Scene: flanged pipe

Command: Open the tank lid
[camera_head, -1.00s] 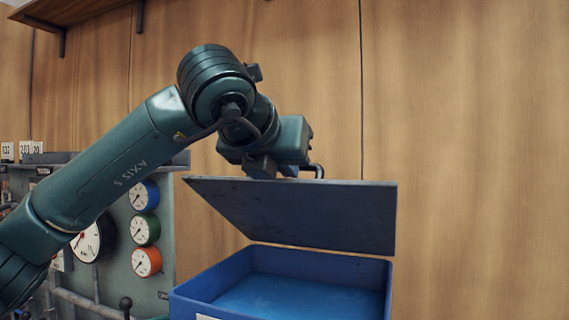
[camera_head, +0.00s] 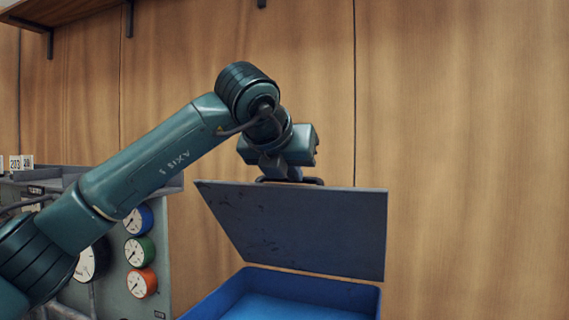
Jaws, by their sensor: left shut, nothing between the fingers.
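The tank is a blue box (camera_head: 335,291) at the bottom centre, open at the top. Its dark grey lid (camera_head: 305,230) stands raised and tilted above the box, with its underside facing me. My left gripper (camera_head: 290,180) is at the lid's upper edge, beside a dark bar-like handle that shows there. Its fingers are small and mostly hidden behind the lid edge; they are shut with nothing between them. My right gripper is out of view.
A grey panel with a blue gauge (camera_head: 139,219), a green gauge (camera_head: 139,251) and an orange gauge (camera_head: 141,283) stands left of the tank. A wooden wall (camera_head: 470,160) is behind. A shelf (camera_head: 60,12) hangs at the upper left. The space right of the tank looks clear.

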